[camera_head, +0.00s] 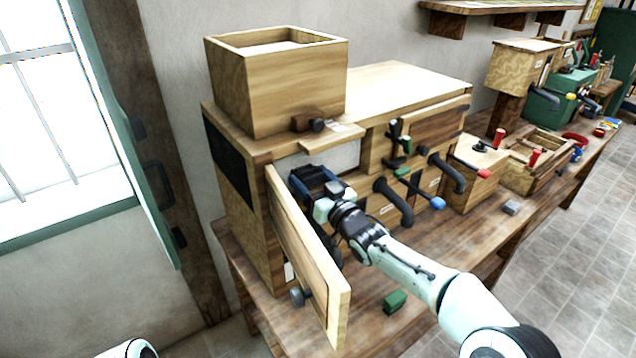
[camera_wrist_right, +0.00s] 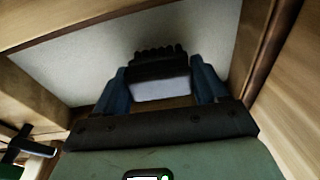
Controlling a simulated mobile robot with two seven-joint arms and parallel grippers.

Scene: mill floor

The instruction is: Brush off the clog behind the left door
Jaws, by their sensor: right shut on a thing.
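The left door (camera_head: 308,262) of the wooden machine (camera_head: 235,215) stands swung open toward me, with a dark round knob (camera_head: 300,297) on its front. My right gripper (camera_head: 315,182) reaches into the opening behind it. In the right wrist view the gripper's blue fingers (camera_wrist_right: 160,88) are shut on a small brush-like block (camera_wrist_right: 158,66) with a pale face and dark bristles along its far edge. A pale surface lies beyond the bristles. I cannot make out a clog; the gripper and brush cover part of the opening. My left gripper is out of view.
An open wooden hopper (camera_head: 290,85) sits on top of the machine. Dark curved pipes (camera_head: 395,200) and a blue-tipped lever (camera_head: 425,195) stick out right of the opening. A green block (camera_head: 395,301) lies on the bench (camera_head: 440,262). More boxes stand farther right.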

